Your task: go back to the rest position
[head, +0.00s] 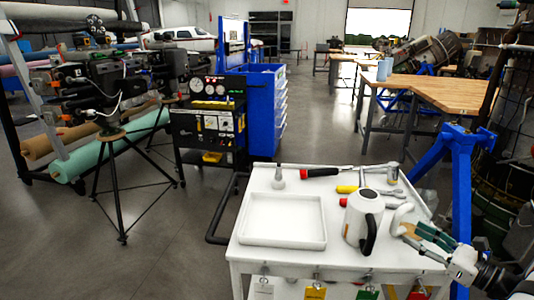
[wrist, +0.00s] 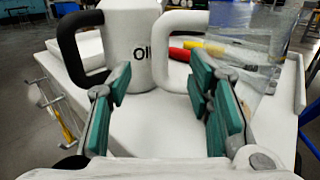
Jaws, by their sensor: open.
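My gripper (head: 428,233) is at the right edge of a white cart top (head: 300,180) in the head view. Its green-padded fingers are apart, with nothing held between them. In the wrist view my gripper (wrist: 160,82) faces a white oil can (wrist: 128,40) with a black handle and dark lettering. The oil can (head: 363,215) stands upright on the cart, left of my gripper. A white curved piece (head: 401,216) shows between the can and my gripper; it also shows in the wrist view (wrist: 180,25). I cannot tell whether it joins the can.
An empty-looking white tray (head: 283,222) lies on the cart's left side. A blue stand (head: 458,165) is close right. Floor left of the cart is open.

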